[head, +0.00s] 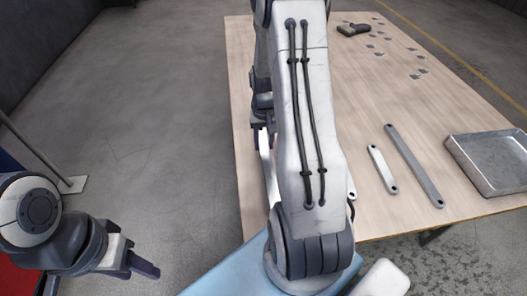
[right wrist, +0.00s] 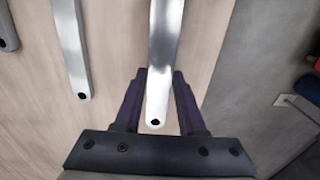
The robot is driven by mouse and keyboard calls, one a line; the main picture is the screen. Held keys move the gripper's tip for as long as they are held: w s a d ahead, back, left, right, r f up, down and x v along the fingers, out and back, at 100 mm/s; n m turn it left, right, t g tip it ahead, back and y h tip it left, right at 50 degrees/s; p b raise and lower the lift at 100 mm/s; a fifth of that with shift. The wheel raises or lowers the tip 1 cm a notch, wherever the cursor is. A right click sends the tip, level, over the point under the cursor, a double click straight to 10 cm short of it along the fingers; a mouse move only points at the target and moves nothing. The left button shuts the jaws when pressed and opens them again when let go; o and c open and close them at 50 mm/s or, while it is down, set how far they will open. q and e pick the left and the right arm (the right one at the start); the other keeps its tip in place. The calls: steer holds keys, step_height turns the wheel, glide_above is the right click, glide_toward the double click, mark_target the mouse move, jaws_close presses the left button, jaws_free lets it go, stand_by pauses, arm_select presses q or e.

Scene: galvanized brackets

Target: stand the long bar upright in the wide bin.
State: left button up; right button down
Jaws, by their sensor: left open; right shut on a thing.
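My right gripper (right wrist: 159,75) is shut on a bright metal bar (right wrist: 157,108) with a hole at its near end. This bar (head: 268,165) shows partly beside my right arm in the head view, over the table's left edge; its full length and whether it touches the table cannot be told. A longer grey bar (head: 413,165) and a shorter pale bar (head: 382,169) lie flat on the table. My left gripper (head: 142,266) is open and empty at the lower left, off the table. No deep bin is clearly visible; a shallow metal tray (head: 455,150) sits at the right.
The wooden table (head: 375,100) is bare around its middle. A dark tool-like object (head: 353,29) and several small metal pieces (head: 415,75) lie at the far end. My right arm hides part of the table's left side. Open floor lies left of the table.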

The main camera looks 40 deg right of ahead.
steer(key=shift+w+f, duration=0.1)
steer(key=shift+f, duration=1.9)
steer(key=c, duration=0.5)
jaws_free()
steer(key=shift+f, duration=0.1)
step_height(320, 180, up, 12)
steer(key=shift+a+r+p, duration=0.1)
steer(key=shift+r+p, duration=0.05)
steer(key=shift+p, duration=0.3)
